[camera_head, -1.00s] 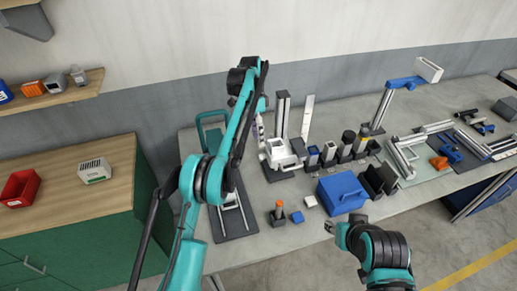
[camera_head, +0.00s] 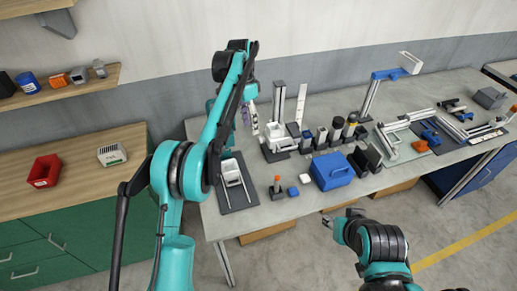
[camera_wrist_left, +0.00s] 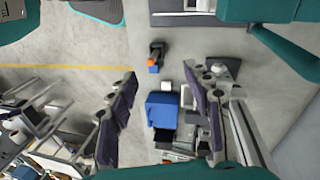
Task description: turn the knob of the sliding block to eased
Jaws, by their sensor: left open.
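I cannot make out a sliding block's knob for sure. A stand with an upright grey column (camera_head: 279,101) and a white block (camera_head: 277,133) low on it stands at the back left of the workbench; the column also shows close by in the left wrist view (camera_wrist_left: 248,135). My left gripper (camera_head: 249,116) is left of this column, above the bench and apart from it. Its purple fingers are spread, with nothing between them, in the left wrist view (camera_wrist_left: 168,88). My right gripper (camera_head: 341,222) is in front of the bench edge; its fingers are too small to read.
A dark plate with a pale frame (camera_head: 234,181) lies left. A blue-armed stand (camera_head: 371,95) stands right of several dark cylinders.

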